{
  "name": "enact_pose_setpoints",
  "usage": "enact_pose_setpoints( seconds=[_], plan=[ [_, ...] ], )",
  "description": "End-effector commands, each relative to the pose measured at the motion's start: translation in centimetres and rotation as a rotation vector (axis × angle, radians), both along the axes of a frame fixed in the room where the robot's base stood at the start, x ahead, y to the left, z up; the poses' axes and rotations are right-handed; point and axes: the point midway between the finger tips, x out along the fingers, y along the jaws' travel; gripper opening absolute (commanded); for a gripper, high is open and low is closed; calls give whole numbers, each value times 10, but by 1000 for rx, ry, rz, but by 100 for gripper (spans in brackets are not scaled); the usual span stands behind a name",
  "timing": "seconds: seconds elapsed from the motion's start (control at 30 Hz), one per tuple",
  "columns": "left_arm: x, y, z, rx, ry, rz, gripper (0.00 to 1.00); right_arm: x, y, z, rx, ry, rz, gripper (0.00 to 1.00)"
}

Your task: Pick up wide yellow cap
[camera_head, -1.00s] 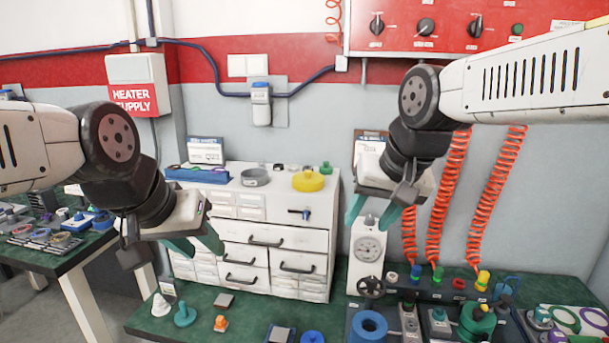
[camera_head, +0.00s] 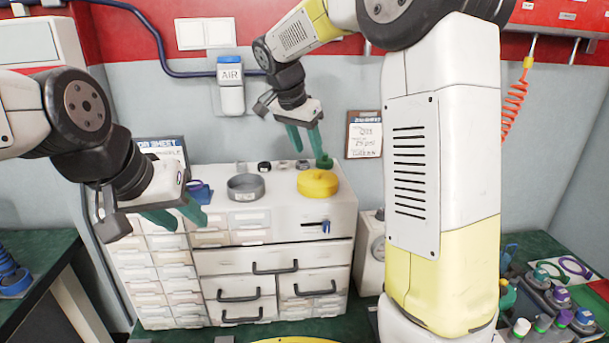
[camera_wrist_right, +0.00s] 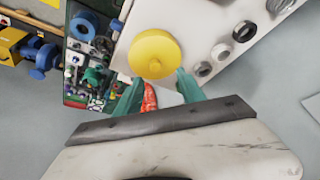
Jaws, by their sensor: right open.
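The wide yellow cap (camera_head: 317,184) lies flat on top of the white drawer cabinet, near its right end. It also shows in the right wrist view (camera_wrist_right: 154,54), just beyond the fingertips. My right gripper (camera_head: 313,157) is open and empty, with its green fingers pointing down above and behind the cap; I see no contact. In the right wrist view its fingers (camera_wrist_right: 157,92) are spread, with the cap ahead of the gap. My left gripper (camera_head: 187,220) is open and empty, in front of the cabinet's left side.
The cabinet top (camera_head: 282,206) also holds a grey ring (camera_head: 246,187), several small dark rings and a green part (camera_head: 324,162) behind the cap. A clipboard (camera_head: 364,134) hangs on the wall. My right arm hides part of the bench at right.

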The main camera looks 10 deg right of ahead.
Motion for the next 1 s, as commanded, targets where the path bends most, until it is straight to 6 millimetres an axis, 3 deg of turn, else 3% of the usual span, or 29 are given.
enact_pose_setpoints(
  seconds=[0.5, 0.8, 0.83, 1.0],
  plan=[
    [0, 0, 0, 0, 0, 0, 38, 13, -25, -61, 1, 3, -1, 47],
    [0, 0, 0, 0, 0, 0, 38, 15, -26, -66, 1, 0, 0, 47],
    [0, 0, 0, 0, 0, 0, 38, 15, -26, -66, 1, 0, 0, 45],
    [0, 0, 0, 0, 0, 0, 38, 15, -26, -66, 1, 0, 0, 11]
  ],
)
